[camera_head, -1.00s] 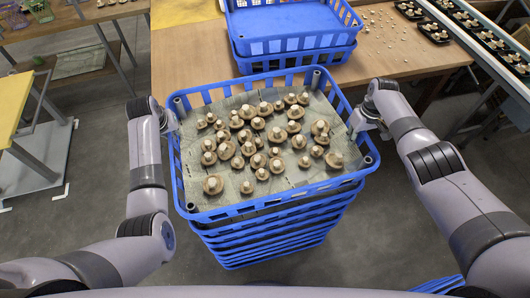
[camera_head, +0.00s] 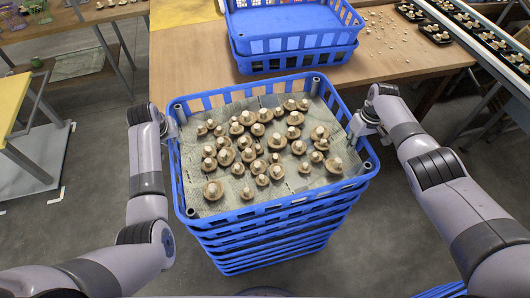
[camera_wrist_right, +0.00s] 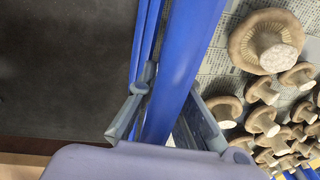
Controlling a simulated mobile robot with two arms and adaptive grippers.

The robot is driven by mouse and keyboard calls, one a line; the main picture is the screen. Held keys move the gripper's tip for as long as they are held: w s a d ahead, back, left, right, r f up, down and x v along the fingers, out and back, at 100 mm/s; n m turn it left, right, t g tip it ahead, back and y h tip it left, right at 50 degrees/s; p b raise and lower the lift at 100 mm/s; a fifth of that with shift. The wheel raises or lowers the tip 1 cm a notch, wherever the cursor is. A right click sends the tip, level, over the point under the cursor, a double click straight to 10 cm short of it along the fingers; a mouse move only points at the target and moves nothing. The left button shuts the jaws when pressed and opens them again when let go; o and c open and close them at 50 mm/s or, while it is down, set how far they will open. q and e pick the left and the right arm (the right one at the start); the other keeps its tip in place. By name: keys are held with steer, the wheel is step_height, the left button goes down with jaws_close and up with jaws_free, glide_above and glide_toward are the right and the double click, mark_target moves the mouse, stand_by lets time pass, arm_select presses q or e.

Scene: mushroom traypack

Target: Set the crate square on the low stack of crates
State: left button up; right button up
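The blue crate (camera_head: 275,209) holds a grey liner covered with brown mushrooms. It sits at the top of a stack of blue crates (camera_head: 275,255) in front of me, roughly in line with it; I cannot tell whether it bears fully on the crate below. My left gripper (camera_head: 171,126) is on its left rim, fingertips mostly hidden. My right gripper (camera_head: 362,124) is on its right rim. In the right wrist view its fingers (camera_wrist_right: 163,112) straddle the blue rim (camera_wrist_right: 185,60), one outside and one inside, shut on it. Mushrooms show beside the inner finger.
A wooden table (camera_head: 405,60) lies beyond, with a lower stack of blue crates (camera_head: 295,62) near its front edge. Loose mushrooms and black trays (camera_head: 435,33) are on its right. A yellow-topped table (camera_head: 18,75) stands at left. Grey floor (camera_head: 400,220) is clear beside the stack.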

arm_select(q)
steer(key=o, duration=0.4)
steer(key=shift+c, duration=0.2)
arm_select(e)
steer(key=o, duration=0.4)
steer(key=shift+s+f, duration=0.4)
steer(key=shift+f, duration=0.1)
steer(key=shift+c, duration=0.2)
arm_select(q)
steer(key=shift+w+f, duration=0.1)
steer(key=shift+w, duration=0.1)
arm_select(e)
steer(key=shift+w+f, duration=0.15)
arm_select(q)
steer(key=v, duration=0.8)
arm_select(e)
steer(key=shift+w+r, duration=0.15)
steer(key=shift+r, duration=0.55)
step_height(320, 180, up, 11)
steer(key=d, duration=0.1)
steer(key=shift+w+d, duration=0.25)
